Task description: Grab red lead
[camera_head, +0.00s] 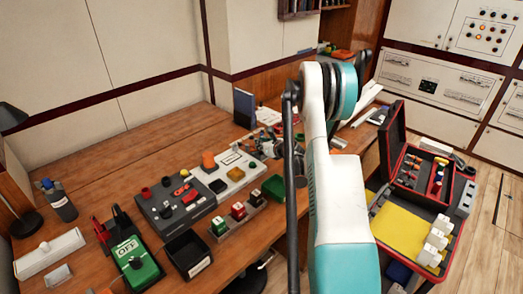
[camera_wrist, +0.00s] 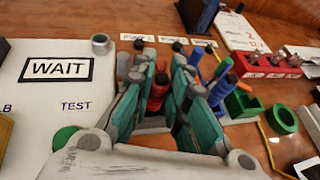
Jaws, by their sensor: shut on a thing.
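The red lead (camera_wrist: 157,95) stands in a small rack behind the white panel in the wrist view, between my two fingers. My gripper (camera_wrist: 163,72) has its teal and grey fingers on either side of the lead and is shut on it. The lead's lower end is partly hidden by the fingers. In the head view my gripper (camera_head: 268,146) is small, at the far end of the white panel, and the lead cannot be made out there.
A white panel marked WAIT (camera_wrist: 57,68) lies on the left in the wrist view. Blue leads (camera_wrist: 221,82), a green ring (camera_wrist: 284,118) and a red block (camera_wrist: 268,68) stand close on the right. In the head view, a green OFF box (camera_head: 134,262) and grey panel (camera_head: 178,205) occupy the bench.

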